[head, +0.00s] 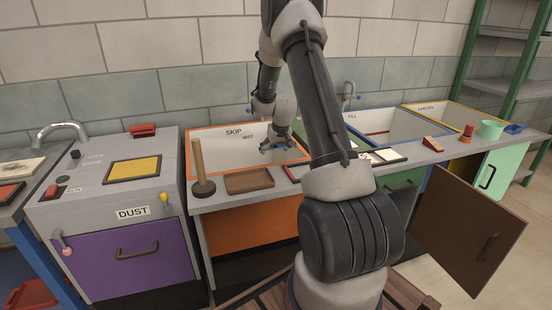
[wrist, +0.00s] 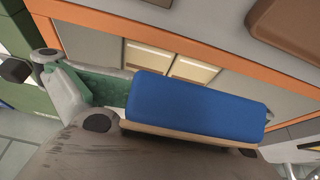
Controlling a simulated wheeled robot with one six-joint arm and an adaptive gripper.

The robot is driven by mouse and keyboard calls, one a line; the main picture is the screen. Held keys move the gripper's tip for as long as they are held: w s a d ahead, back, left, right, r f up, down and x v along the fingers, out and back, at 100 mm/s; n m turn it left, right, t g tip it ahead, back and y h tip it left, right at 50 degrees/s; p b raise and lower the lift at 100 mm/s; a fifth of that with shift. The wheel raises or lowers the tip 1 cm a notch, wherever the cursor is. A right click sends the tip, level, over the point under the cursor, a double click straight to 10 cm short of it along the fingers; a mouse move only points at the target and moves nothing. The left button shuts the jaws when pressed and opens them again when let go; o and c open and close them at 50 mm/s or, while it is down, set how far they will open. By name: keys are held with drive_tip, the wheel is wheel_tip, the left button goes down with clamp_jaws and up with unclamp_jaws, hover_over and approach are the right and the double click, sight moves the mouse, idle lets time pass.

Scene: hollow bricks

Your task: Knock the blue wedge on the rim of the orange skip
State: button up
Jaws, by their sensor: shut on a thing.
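The blue wedge (wrist: 195,108) is held across my gripper (wrist: 165,110) in the wrist view, its blue face toward the camera and a tan strip along its lower edge. One finger shows at the left and a little of the other at the right. In the head view my gripper (head: 279,140) is low over the opening of the orange skip (head: 187,150), with only a bit of blue visible there. The skip's orange rim also crosses the wrist view (wrist: 215,58) beyond the wedge. I cannot tell whether the wedge touches the rim.
A brown tray (head: 250,180), a wooden post on a base (head: 198,165) and a red item (head: 292,173) stand on the counter before the skip. The fill bin (head: 400,125) is to the right. A brown cabinet door (head: 468,235) hangs open at the lower right.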

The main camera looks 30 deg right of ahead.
idle(0.4)
drive_tip(key=shift+f, duration=0.25)
idle(1.1)
idle(1.6)
wheel_tip(320, 180, down, 7)
drive_tip(key=shift+r, duration=3.4)
